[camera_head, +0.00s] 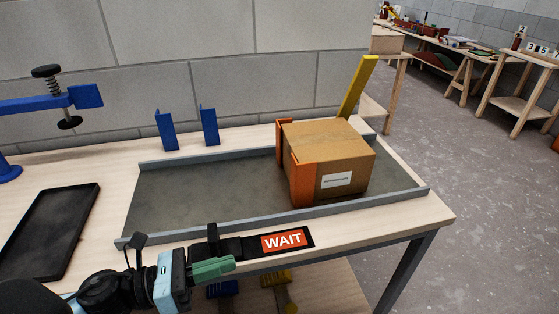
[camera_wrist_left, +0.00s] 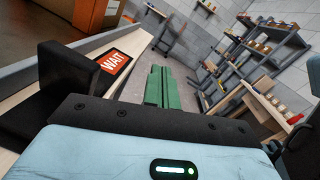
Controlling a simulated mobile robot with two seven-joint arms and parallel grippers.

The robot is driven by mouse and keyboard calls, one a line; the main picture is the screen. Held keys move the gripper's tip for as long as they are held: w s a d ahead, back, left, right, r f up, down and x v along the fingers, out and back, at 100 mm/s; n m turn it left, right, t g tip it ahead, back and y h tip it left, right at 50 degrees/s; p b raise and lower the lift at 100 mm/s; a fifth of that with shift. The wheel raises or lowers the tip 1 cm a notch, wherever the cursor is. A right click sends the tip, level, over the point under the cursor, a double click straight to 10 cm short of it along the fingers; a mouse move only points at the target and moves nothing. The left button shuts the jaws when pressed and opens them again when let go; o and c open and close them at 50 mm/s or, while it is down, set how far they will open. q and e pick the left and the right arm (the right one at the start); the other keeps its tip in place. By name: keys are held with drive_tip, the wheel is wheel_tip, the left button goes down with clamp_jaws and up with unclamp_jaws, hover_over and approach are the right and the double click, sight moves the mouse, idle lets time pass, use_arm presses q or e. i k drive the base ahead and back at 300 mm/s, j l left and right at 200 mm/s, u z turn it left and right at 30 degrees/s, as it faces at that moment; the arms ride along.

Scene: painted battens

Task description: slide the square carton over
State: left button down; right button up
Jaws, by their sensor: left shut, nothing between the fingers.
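The square carton (camera_head: 327,158) is a brown box with a white label, upright at the right end of a grey tray-like channel (camera_head: 215,187) with low rails. Orange upright pieces (camera_head: 302,183) stand against its left corners. Part of the carton (camera_wrist_left: 65,14) shows at the upper left of the left wrist view. My left gripper (camera_head: 232,263) has green fingers, shut and empty, in front of the channel's front rail and apart from the carton. The fingers (camera_wrist_left: 158,85) also show in the left wrist view. My right gripper is in neither view.
Two blue uprights (camera_head: 209,126) stand at the channel's back left, a yellow post (camera_head: 357,86) behind the carton. A red WAIT sign (camera_head: 284,241) lies at the front edge. A black tray (camera_head: 50,232) and blue clamp (camera_head: 85,96) are left. The channel left of the carton is clear.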

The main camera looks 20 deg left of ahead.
sight(345, 162)
drive_tip(key=i+j, duration=0.75)
drive_tip(key=i, duration=0.1)
